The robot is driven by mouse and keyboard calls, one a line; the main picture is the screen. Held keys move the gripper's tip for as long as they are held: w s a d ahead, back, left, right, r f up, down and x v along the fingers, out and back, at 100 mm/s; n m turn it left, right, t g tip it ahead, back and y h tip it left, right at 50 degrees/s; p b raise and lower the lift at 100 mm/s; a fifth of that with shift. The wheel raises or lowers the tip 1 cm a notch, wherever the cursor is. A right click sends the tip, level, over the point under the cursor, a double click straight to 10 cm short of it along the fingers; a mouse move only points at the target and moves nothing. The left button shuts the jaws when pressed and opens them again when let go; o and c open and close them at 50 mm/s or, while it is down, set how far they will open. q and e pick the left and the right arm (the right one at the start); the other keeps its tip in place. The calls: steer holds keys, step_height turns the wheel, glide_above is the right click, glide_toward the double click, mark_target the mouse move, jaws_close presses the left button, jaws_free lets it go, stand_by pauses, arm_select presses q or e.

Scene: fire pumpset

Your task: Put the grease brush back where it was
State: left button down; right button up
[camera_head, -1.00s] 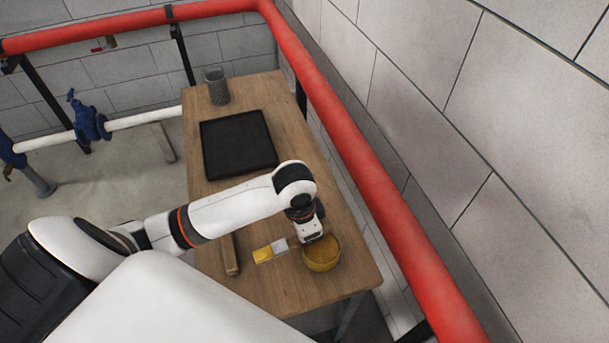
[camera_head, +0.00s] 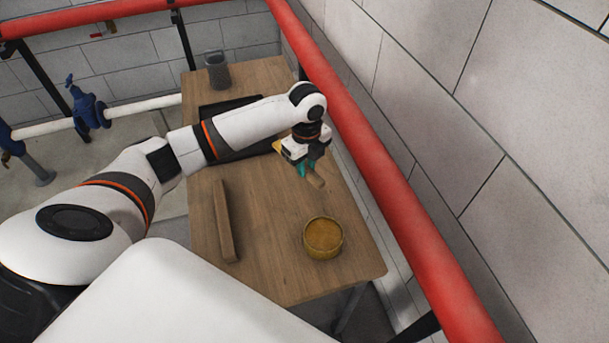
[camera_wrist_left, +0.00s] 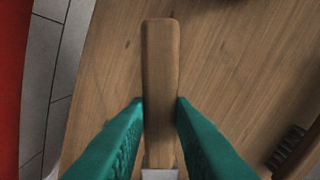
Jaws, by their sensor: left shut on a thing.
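My left gripper (camera_head: 304,168), with teal fingers, is shut on the brush's wooden handle (camera_head: 316,181) above the right side of the table. The brush's yellow end (camera_head: 277,146) shows on the other side of the gripper in the head view. In the left wrist view the handle (camera_wrist_left: 161,70) stands out between the teal fingertips (camera_wrist_left: 160,105), with a bit of pale metal at the bottom edge; the bristles are outside that view. A round yellow tub (camera_head: 323,238) stands on the table in front of the gripper. My right gripper is not in view.
The wooden table (camera_head: 275,275) also holds a long wooden bar (camera_head: 225,220), a black tray (camera_head: 215,108) partly hidden by my left arm, and a dark grey cup (camera_head: 217,70). A red pipe (camera_head: 375,175) and block wall run along the right.

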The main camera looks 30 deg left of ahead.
mark_target(306, 185)
arm_select(q)
steer(key=shift+f, duration=2.5)
steer(key=shift+f, duration=0.1)
steer(key=c, duration=1.3)
jaws_free()
steer(key=shift+o, duration=0.2)
step_height(306, 185, up, 12)
steer(key=shift+r, duration=0.1)
steer(key=shift+d, duration=0.1)
